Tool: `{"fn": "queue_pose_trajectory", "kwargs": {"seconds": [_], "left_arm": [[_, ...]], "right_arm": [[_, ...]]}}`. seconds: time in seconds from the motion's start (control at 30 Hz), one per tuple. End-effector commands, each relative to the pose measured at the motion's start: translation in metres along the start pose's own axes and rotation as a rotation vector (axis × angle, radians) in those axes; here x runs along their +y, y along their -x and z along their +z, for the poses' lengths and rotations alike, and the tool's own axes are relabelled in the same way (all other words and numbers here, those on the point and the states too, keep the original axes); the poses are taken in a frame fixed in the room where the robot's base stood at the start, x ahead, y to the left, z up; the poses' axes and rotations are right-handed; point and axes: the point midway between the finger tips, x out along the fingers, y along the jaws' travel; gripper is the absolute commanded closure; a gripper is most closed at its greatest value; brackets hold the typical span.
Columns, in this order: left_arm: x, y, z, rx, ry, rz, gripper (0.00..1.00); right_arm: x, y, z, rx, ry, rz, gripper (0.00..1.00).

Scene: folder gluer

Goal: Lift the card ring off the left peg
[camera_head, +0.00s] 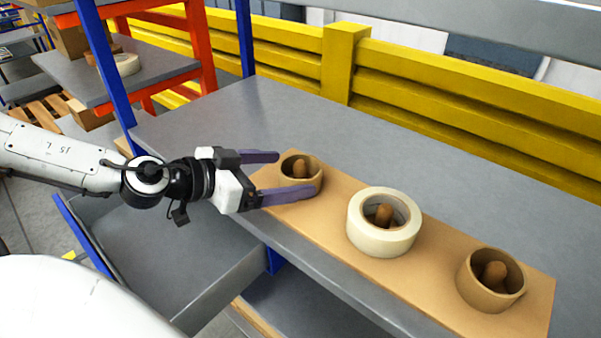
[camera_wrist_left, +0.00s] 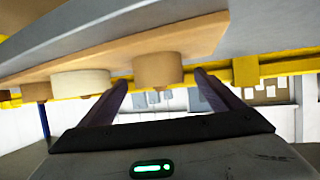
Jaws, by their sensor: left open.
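A brown card ring (camera_head: 313,183) stands around the left peg (camera_head: 299,169) on a tan board (camera_head: 343,193). My left gripper (camera_head: 293,173) comes in from the left, level with the ring. Its two purple fingers are open, one on the far side and one on the near side of the ring. I cannot tell whether either finger touches it. In the left wrist view, which looks upside down, the card ring (camera_wrist_left: 158,70) shows between the open fingers (camera_wrist_left: 162,78). My right gripper is not in view.
A cream tape roll (camera_head: 383,241) sits around the middle peg (camera_head: 384,215), and another card ring (camera_head: 478,287) around the right peg (camera_head: 494,272). The board lies on a grey shelf (camera_head: 420,165). A blue post (camera_head: 105,60) rises at its left; yellow rails (camera_head: 440,90) run behind.

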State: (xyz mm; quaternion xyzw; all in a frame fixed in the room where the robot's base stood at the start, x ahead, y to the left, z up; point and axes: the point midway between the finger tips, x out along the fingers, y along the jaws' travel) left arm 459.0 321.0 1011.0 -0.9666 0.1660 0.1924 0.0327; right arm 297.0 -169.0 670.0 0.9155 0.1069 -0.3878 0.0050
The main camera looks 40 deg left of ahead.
Motion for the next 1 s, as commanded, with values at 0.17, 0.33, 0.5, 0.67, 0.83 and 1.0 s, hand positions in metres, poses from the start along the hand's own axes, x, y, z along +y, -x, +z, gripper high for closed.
{"fn": "queue_pose_trajectory", "kwargs": {"seconds": [0.17,0.33,0.5,0.67,0.83,1.0], "left_arm": [[0.003,-0.014,0.001,-0.003,0.005,0.001,0.14],[0.003,-0.028,0.001,0.0,0.004,-0.002,0.14],[0.003,-0.035,0.0,0.0,0.002,-0.001,0.14],[0.003,-0.036,-0.002,0.0,0.0,0.0,0.14],[0.003,-0.036,-0.002,0.0,0.0,0.0,0.14],[0.003,-0.036,-0.002,0.0,-0.001,0.0,0.42]], "right_arm": [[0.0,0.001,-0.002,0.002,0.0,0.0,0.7],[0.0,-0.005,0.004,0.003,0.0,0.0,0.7],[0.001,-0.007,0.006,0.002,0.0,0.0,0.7],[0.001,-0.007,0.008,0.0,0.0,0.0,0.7],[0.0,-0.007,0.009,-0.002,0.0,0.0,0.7],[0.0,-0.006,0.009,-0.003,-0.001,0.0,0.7]]}}
